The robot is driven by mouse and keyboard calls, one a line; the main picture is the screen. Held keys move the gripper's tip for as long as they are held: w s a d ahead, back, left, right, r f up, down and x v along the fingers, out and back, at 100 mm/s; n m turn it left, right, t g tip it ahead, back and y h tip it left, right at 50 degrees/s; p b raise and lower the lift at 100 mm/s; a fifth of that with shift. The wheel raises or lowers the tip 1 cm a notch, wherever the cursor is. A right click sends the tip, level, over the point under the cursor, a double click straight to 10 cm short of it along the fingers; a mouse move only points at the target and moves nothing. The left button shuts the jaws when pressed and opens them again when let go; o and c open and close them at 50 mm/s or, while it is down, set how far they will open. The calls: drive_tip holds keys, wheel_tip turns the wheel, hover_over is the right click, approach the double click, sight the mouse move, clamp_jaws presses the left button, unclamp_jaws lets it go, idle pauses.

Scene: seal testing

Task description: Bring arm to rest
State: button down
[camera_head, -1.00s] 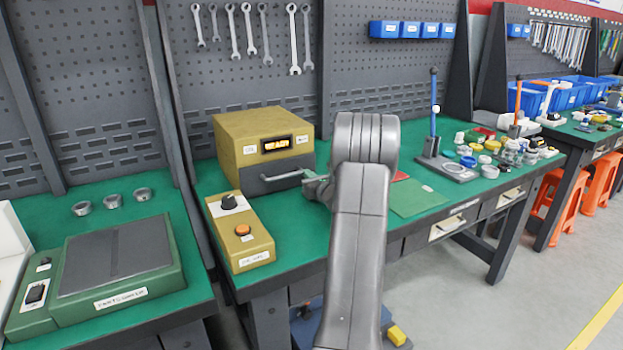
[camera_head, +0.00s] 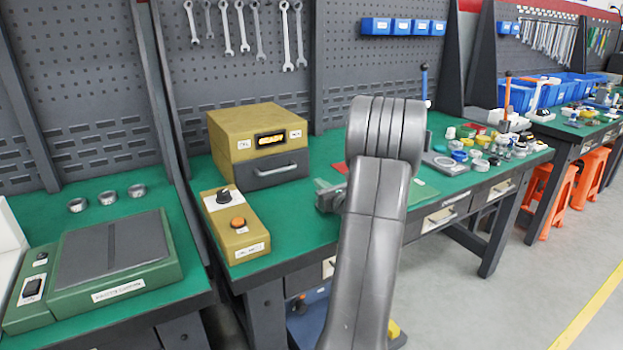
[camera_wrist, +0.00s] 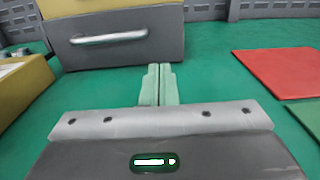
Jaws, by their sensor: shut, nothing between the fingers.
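My arm rises from the bottom middle of the head view, and its grey upper link covers part of the bench behind it. My gripper (camera_head: 322,186) shows just left of the arm, over the front part of the green bench top (camera_head: 290,218). In the wrist view its two pale green fingers (camera_wrist: 158,84) are pressed together with nothing between them. They point at the grey drawer front with a silver handle (camera_wrist: 110,37) of the yellow test box (camera_head: 228,133), and are apart from it.
A yellow control box (camera_head: 234,224) with a knob and orange button stands left of my gripper. A red mat (camera_wrist: 285,72) lies to the right. Rings and small parts (camera_head: 480,155) crowd the bench's right side. A green-grey scale (camera_head: 110,255) sits on the left bench.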

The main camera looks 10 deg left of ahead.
drive_tip(key=shift+v, duration=1.2)
